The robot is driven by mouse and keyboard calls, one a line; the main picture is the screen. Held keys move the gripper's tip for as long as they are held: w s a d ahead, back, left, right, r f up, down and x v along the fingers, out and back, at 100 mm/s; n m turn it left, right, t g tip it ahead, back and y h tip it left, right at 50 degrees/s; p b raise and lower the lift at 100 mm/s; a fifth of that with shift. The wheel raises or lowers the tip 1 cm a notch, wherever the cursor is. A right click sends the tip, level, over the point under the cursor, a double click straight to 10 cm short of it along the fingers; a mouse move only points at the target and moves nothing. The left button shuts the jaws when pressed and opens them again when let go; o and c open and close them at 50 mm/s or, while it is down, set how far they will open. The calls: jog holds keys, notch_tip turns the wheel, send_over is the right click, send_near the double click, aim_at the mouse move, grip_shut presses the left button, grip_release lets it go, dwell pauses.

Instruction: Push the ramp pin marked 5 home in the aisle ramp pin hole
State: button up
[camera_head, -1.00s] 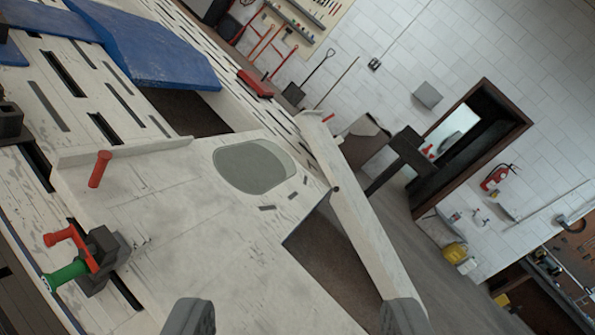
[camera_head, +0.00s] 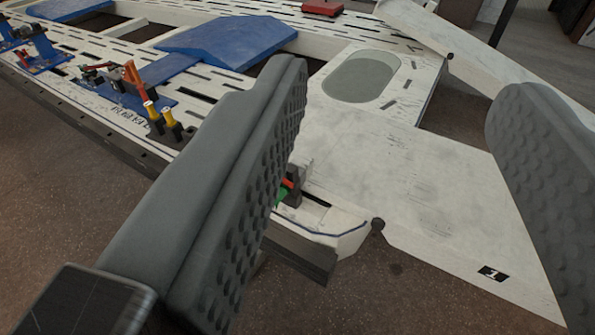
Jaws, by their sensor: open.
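My gripper (camera_head: 402,100) is open. Its two grey padded fingers stand wide apart in the foreground with nothing between the pads, above the bench. No pin with a readable 5 shows, and I cannot tell which hole is the aisle ramp pin hole. A small dark round part (camera_head: 377,225) sits at the lower left corner of the pale ramp panel (camera_head: 440,190). Beside the left finger, a dark clamp block (camera_head: 293,193) with red and green parts is partly hidden by that finger. Two yellow-topped pins (camera_head: 160,116) stand on the bench at left.
The slotted white frame bench (camera_head: 110,48) runs back to the left, with blue pads (camera_head: 228,42) on it. A plate marked 1 (camera_head: 492,272) is on the panel's near edge. A raised white beam (camera_head: 470,50) lies at right. Brown floor (camera_head: 420,300) is clear in front.

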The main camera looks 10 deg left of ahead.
jog(key=w+a+f+m+g, duration=0.1)
jog(key=w+a+f+m, duration=0.1)
jog(key=w+f, duration=1)
jog(key=m+g+y, duration=0.4)
jog(key=m+g, duration=0.1)
send_over(281, 197)
jog(key=s+d, duration=0.5)
jog(key=s, duration=0.9)
notch_tip(281, 197, down, 41)
jog(key=x, duration=1.7)
jog(key=shift+w+a, duration=0.1)
jog(key=shift+a, duration=0.05)
jog(key=shift+c, duration=0.4)
grip_shut()
